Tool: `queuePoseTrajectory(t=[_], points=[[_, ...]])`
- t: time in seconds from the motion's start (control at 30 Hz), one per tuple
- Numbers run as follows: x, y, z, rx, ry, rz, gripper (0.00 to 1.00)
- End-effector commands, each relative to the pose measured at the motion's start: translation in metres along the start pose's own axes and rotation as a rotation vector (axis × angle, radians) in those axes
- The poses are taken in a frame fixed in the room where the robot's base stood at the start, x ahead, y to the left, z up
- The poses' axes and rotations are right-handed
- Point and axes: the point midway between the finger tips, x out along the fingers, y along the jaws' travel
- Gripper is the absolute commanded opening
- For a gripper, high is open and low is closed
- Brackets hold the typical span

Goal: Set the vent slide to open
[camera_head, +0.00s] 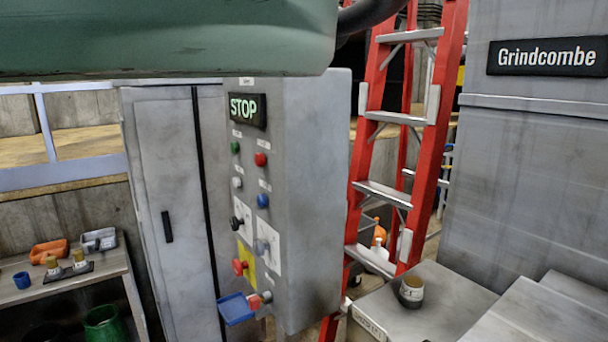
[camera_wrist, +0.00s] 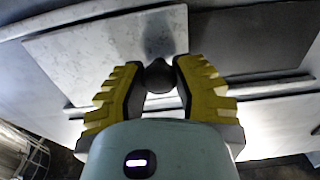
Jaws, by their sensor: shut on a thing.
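In the wrist view, the two yellow-padded fingers of my gripper (camera_wrist: 158,68) are closed on a dark round knob (camera_wrist: 159,78) between their tips. The knob stands in front of a pale, marbled metal plate (camera_wrist: 85,52), which looks like the vent slide, with a darker surface (camera_wrist: 240,38) to its right. No marking shows which position the slide is in. My gripper and the knob do not show in the head view.
In the head view, a grey control box (camera_head: 310,200) has a lit STOP sign (camera_head: 247,109), buttons and knobs. A red ladder (camera_head: 365,165) stands behind it. A grey machine (camera_head: 530,180) marked Grindcombe is at right. A bench (camera_head: 70,285) with small containers is at left.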

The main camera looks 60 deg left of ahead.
Motion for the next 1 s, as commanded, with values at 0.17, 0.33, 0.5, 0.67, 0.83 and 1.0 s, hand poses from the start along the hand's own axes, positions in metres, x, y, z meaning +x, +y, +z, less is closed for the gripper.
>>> queuePoseTrajectory(t=[0.17,0.33,0.5,0.67,0.83,1.0], points=[[-0.0011,0.0068,0.0009,-0.005,-0.004,0.013,0.00],[-0.0013,0.0079,0.0010,-0.007,-0.004,0.016,0.00],[-0.0012,0.0073,0.0007,-0.007,-0.003,0.015,0.45],[-0.0009,0.0055,0.0004,-0.005,-0.002,0.011,0.61],[-0.0006,0.0043,0.0002,-0.004,-0.002,0.008,0.61],[-0.0027,0.0038,-0.0003,-0.004,0.000,0.007,0.61]])
